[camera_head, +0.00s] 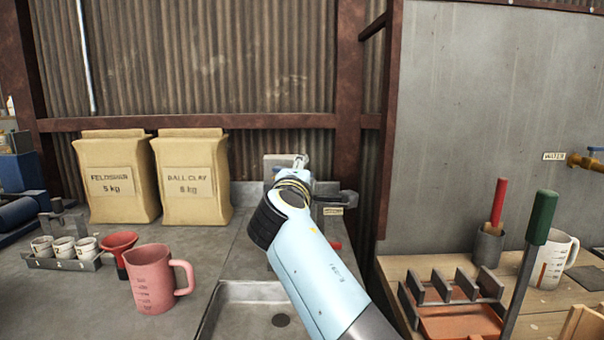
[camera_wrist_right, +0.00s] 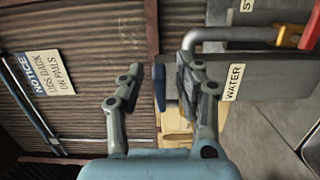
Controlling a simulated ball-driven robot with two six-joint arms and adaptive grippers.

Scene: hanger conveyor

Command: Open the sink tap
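A blue lever (camera_wrist_right: 159,88) shows between my right fingers in the right wrist view, beside a grey block with a WATER label (camera_wrist_right: 233,82). It looks like the tap's handle; part of its fitting is hidden by a finger. My right gripper (camera_wrist_right: 158,78) is open, one finger on each side of the lever, with gaps visible; I cannot tell whether the lever is at fingertip depth. In the head view my right gripper (camera_head: 299,163) is over the back of the sink (camera_head: 240,292), its arm hiding much of the fittings. My left gripper is not in view.
A grey pipe (camera_wrist_right: 230,35) with a red handle (camera_wrist_right: 311,30) is beside the block. Two clay bags (camera_head: 117,178) (camera_head: 192,178), a pink jug (camera_head: 155,281) and a red funnel (camera_head: 118,247) stand left of the sink. A grey wall panel (camera_head: 470,120) rises at right.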

